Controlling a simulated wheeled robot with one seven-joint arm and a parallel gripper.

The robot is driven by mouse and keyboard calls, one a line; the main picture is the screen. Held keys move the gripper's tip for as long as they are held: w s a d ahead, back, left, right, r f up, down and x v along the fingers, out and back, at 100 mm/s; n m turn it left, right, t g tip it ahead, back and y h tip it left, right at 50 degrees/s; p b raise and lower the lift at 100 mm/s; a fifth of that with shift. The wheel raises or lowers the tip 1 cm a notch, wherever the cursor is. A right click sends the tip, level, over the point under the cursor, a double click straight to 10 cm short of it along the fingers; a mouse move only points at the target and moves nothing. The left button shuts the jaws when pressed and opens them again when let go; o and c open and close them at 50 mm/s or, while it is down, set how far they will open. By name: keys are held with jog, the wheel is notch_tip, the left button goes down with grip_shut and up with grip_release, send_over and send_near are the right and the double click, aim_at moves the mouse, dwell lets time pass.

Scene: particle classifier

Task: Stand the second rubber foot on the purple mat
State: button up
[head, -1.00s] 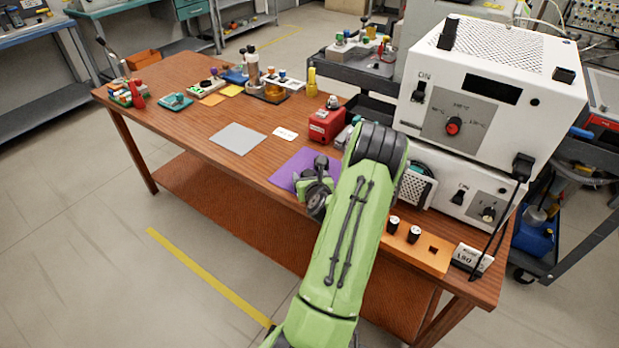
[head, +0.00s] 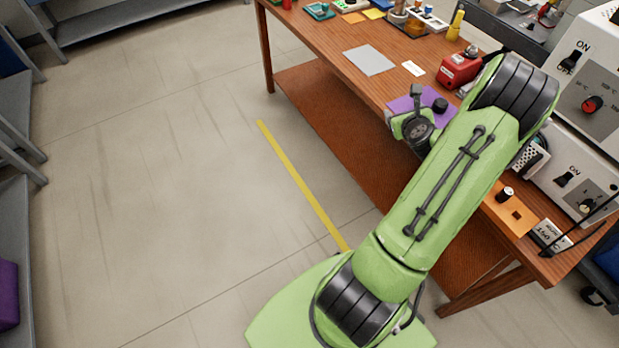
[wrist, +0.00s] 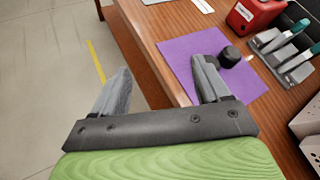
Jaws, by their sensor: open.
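I see no other foot that I can tell for sure. My gripper (wrist: 161,75) is open with nothing between its fingers. Its right finger overlaps the mat near the foot; whether they touch is unclear. Its left finger shows against the floor beyond the table's edge. In the head view my arm hides part of the mat and table.
A red box (head: 460,68) stands behind the mat, and a grey plate (head: 369,61) lies left of it. An orange block (head: 530,226) holds a dark peg with a pale top (head: 506,194). White instruments (head: 580,185) stand at the right. The floor left of the table is clear.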

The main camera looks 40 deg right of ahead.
jog(key=w+a+r+n+y, duration=0.2)
jog(key=w+a+r+n, duration=0.2)
jog(key=a+n, duration=0.25)
jog(key=w+a+r+n+y, duration=0.3)
jog(key=w+a+n, duration=0.25)
jog(key=a, duration=0.25)
jog(key=s+a+r+n+g+y, duration=0.1)
jog(key=a+r+n, duration=0.2)
jog(key=a+n, duration=0.35)
jog(key=s+a+r+n+g+y, duration=0.1)
jog(key=s+a+r+n, duration=0.15)
jog(key=a+n, duration=0.4)
jog(key=s+a+r+n+g+y, duration=0.1)
jog(key=s+a+r+n, duration=0.3)
jog(key=s+a+n, duration=1)
jog(key=s+a+g, duration=0.1)
jog(key=s, duration=0.2)
jog(key=shift+s+r+n, duration=0.15)
jog(key=shift+s+n, duration=0.25)
